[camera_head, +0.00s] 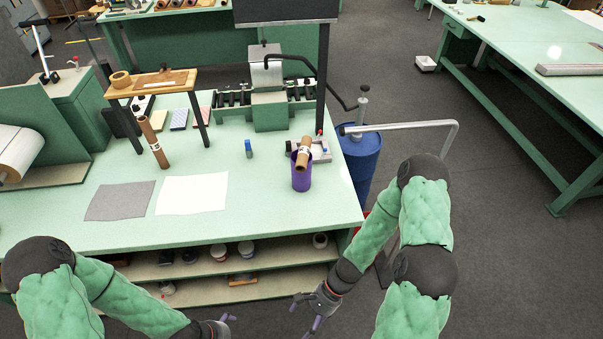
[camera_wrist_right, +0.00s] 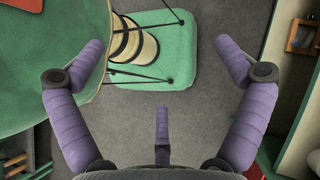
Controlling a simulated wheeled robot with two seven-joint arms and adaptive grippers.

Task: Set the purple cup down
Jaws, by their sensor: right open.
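The purple cup (camera_head: 301,180) stands upright on the pale green table (camera_head: 260,205), near its right front corner. A brown tube (camera_head: 304,152) leans up out of the cup, and its lower end is hidden inside. My right gripper (camera_head: 308,314) is in front of the table and below the cup, apart from it. In the right wrist view this gripper (camera_wrist_right: 160,52) has its purple fingers spread wide with nothing between them. The cup is not recognisable in that view. My left gripper (camera_head: 229,321) shows only partly at the bottom edge, and its jaw opening is unclear.
A grey sheet (camera_head: 120,201) and a white sheet (camera_head: 192,194) lie left of the cup. A small blue block (camera_head: 248,148) and a wooden stand (camera_head: 152,83) are farther back. A blue drum (camera_head: 361,160) stands right of the table. Table between white sheet and cup is clear.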

